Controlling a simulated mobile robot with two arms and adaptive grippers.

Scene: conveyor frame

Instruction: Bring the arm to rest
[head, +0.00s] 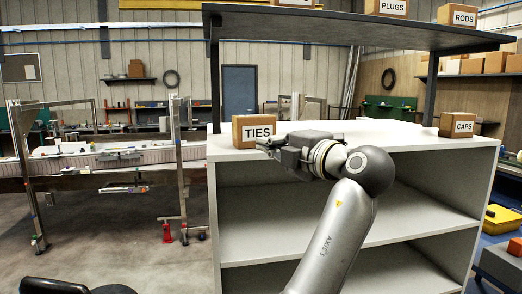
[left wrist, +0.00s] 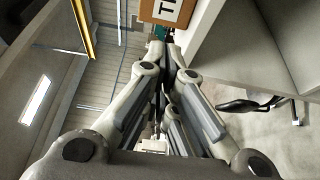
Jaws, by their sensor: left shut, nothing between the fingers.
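My left gripper (head: 264,144) is in the middle of the head view, in front of the grey shelf unit at the height of its top, with its fingers pointing left. My silver arm rises to it from the bottom edge. In the left wrist view the fingers (left wrist: 160,52) come together at their tips, shut with nothing between them. A cardboard box labelled TIES (head: 254,131) stands on the shelf unit's top just behind the fingertips. It also shows in the left wrist view (left wrist: 168,10), cut by the top edge. I cannot tell the exact gap. My right gripper is not in view.
The shelf unit (head: 360,133) has open lower compartments and an upper board (head: 350,31) with boxes. A CAPS box (head: 457,125) stands at its right end. A conveyor frame (head: 105,160) is at left.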

